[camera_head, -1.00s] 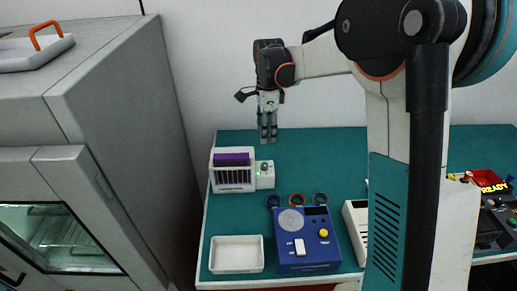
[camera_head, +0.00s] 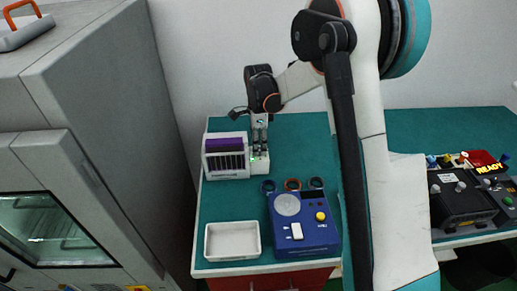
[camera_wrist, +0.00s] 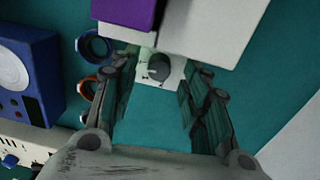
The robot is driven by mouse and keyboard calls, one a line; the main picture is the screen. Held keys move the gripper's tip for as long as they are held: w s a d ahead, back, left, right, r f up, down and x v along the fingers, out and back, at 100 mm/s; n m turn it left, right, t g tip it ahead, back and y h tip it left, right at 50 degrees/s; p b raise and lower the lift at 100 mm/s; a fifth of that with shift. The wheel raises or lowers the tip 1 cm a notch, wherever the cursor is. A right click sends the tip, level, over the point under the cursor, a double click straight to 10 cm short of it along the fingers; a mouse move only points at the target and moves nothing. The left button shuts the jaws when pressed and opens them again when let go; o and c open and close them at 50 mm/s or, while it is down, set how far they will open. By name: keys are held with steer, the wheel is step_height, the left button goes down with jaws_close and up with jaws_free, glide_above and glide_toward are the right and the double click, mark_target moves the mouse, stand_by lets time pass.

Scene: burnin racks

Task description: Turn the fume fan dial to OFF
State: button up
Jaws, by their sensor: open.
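The fan dial is a round grey knob (camera_wrist: 159,67) on a small white box, seen in the wrist view between and beyond my fingertips. Small marks surround it, but I cannot read its setting. In the head view the white box (camera_head: 262,167) stands at the right side of the white rack, with a small green light; my fingers partly cover it. My gripper (camera_head: 259,148) points down over the box. In the wrist view my gripper (camera_wrist: 158,92) is open and empty, one finger on each side of the knob's line; contact is not visible.
The white rack (camera_head: 226,170) with a purple block (camera_head: 224,145) adjoins the box. Several rings (camera_head: 292,184), a blue device (camera_head: 303,235) and a white tray (camera_head: 232,240) lie nearer. A grey oven (camera_head: 105,130) stands left. Green tabletop behind is clear.

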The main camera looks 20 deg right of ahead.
steer(key=shift+f, duration=0.7)
jaws_close()
steer(key=n, duration=0.4)
steer(key=shift+n, duration=0.4)
jaws_free()
